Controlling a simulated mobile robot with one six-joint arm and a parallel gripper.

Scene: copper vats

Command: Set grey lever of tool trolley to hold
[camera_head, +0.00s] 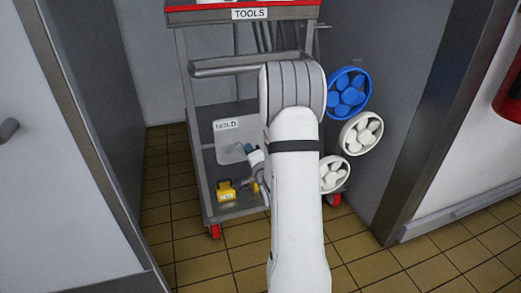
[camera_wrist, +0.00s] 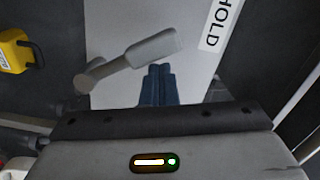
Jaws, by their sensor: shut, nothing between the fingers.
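The tool trolley (camera_head: 184,95) stands in an alcove, with a TOOLS label on its red-edged top. A light plate (camera_head: 229,155) with a HOLD label (camera_head: 226,124) is on its lower part. In the wrist view the grey lever (camera_wrist: 150,48) runs from a round pivot at left up to a thicker handle at right, its end towards the HOLD label (camera_wrist: 222,25). My gripper (camera_wrist: 160,68) is shut and empty, its blue fingertips just below the handle. I cannot tell whether they touch. In the head view my arm hides part of the trolley.
A yellow padlock-like block (camera_head: 226,190) sits on the lower shelf left of my gripper; it also shows in the wrist view (camera_wrist: 12,50). Blue (camera_head: 348,93) and white (camera_head: 361,133) round wheels are at right. Walls flank the trolley; tiled floor lies in front.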

